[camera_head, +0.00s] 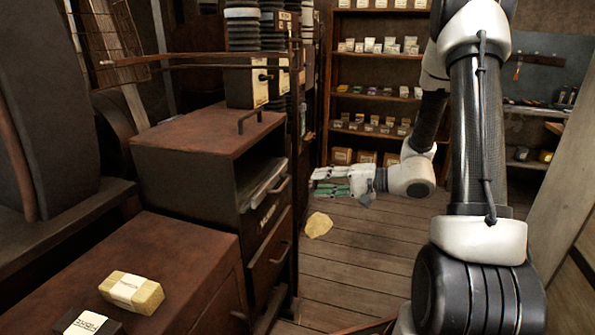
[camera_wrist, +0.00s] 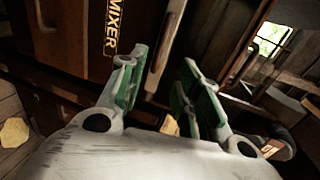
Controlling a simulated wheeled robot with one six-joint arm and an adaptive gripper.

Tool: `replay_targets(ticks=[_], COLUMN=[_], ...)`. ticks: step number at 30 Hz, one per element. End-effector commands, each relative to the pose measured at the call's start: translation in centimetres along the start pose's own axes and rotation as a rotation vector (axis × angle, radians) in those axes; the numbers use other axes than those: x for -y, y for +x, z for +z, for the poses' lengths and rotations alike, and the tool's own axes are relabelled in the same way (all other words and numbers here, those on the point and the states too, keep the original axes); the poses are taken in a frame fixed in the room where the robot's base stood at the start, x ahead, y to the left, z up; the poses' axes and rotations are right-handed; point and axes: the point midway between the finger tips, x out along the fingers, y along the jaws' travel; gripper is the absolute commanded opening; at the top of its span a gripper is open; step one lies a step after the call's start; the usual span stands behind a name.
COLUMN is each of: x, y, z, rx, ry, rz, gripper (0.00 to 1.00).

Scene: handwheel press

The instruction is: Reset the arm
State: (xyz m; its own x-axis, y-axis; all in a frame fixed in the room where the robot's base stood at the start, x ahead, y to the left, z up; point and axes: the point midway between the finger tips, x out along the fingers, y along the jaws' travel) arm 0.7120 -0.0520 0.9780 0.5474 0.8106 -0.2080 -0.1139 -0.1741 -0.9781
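My gripper (camera_head: 324,182) is at the end of my white and black arm, which reaches down and to the left in the head view. It is over the wooden floor, to the right of the brown drawer cabinet (camera_head: 178,172). In the wrist view, the two green-padded fingers of my gripper (camera_wrist: 160,82) stand apart with nothing held between them. A drawer front marked "MIXER" (camera_wrist: 85,25) and a vertical metal handle (camera_wrist: 165,48) show beyond the fingers. I cannot tell how far the fingertips are from the handle.
A yellow block (camera_head: 131,292) and a dark labelled box (camera_head: 88,323) lie on a low brown surface at the left front. A yellowish piece (camera_head: 318,225) lies on the floor. Shelves with small boxes (camera_head: 378,46) stand at the back. Floor planks (camera_head: 365,265) are mostly clear.

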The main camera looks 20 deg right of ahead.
Motion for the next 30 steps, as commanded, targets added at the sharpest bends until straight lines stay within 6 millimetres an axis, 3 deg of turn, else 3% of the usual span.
replay_targets(ticks=[7, 11, 15, 21, 25, 30], x=[-0.8, -4.0, -5.2, -4.7, -3.5, -0.4], y=[-0.2, -2.1, -6.0, -12.4, -16.8, -21.7], z=[0.5, 4.7, 9.3, 13.5, 14.4, 14.0], rx=[0.018, 0.147, 0.275, 0.371, 0.367, 0.292], ry=[0.142, 0.326, 0.404, 0.333, 0.19, -0.083], rz=[0.035, 0.179, 0.388, 0.723, 0.941, 1.164], gripper=[0.34, 0.34, 0.34, 0.34, 0.34, 0.34])
